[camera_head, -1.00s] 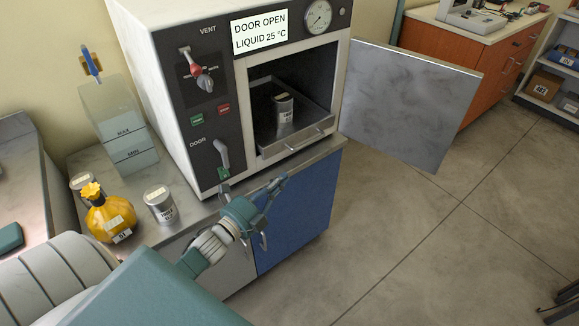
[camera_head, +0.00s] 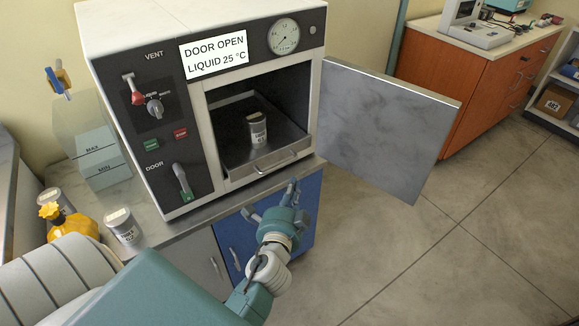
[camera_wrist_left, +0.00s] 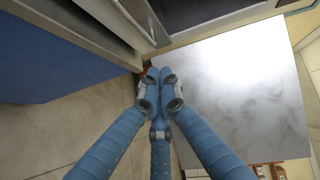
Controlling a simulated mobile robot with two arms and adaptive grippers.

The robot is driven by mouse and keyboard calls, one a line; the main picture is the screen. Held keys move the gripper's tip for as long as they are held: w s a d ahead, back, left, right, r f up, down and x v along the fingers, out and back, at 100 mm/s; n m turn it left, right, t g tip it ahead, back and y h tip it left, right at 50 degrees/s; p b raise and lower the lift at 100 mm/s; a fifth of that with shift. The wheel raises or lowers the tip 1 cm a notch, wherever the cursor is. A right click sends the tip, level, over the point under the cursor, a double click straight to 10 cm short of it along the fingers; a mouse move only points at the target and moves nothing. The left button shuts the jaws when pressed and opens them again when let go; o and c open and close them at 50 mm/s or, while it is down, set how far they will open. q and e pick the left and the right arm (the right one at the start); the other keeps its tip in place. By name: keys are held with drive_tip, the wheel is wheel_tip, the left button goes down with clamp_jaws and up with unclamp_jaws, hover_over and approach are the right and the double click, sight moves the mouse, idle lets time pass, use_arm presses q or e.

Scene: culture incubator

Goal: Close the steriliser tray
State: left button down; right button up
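The steriliser tray (camera_head: 236,173) is a grey metal tray with a bar handle on its front. It sits in the open chamber of the steriliser (camera_head: 115,75), its front edge at or slightly out of the opening. A labelled metal canister (camera_head: 257,128) stands upright on it. The steriliser door (camera_head: 385,130) hangs wide open to the right; it also shows in the left wrist view (camera_wrist_left: 240,90). My left gripper (camera_head: 293,186) is just below and right of the tray handle, apart from it. Its blue fingers (camera_wrist_left: 160,74) are together with nothing between them. My right gripper is out of view.
A blue cabinet (camera_head: 290,215) under the steriliser is close to my left gripper. A canister (camera_head: 123,226), a yellow bottle (camera_head: 70,224) and a water container (camera_head: 95,150) stand on the counter at left. The floor at right is clear.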

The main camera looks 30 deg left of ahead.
sight(269, 153)
use_arm(q)
drive_tip(key=w+a, duration=0.1)
drive_tip(key=w, duration=0.1)
drive_tip(key=w+a+f, duration=0.1)
drive_tip(key=w+a, duration=0.1)
drive_tip(key=w+a+p, duration=0.1)
drive_tip(key=w+a, duration=0.1)
drive_tip(key=shift+w+a+f, duration=0.2)
drive_tip(key=shift+a+f, duration=0.05)
drive_tip(key=shift+f, duration=0.1)
drive_tip(key=shift+w+a, duration=0.1)
drive_tip(key=shift+a, duration=0.1)
drive_tip(key=w+a, duration=0.1)
drive_tip(key=a, duration=0.2)
drive_tip(key=w+a, duration=0.1)
drive_tip(key=a, duration=0.2)
drive_tip(key=w+a, duration=0.1)
drive_tip(key=a, duration=0.2)
drive_tip(key=shift+w, duration=0.3)
drive_tip(key=shift+d+r, duration=0.1)
drive_tip(key=shift+r, duration=0.05)
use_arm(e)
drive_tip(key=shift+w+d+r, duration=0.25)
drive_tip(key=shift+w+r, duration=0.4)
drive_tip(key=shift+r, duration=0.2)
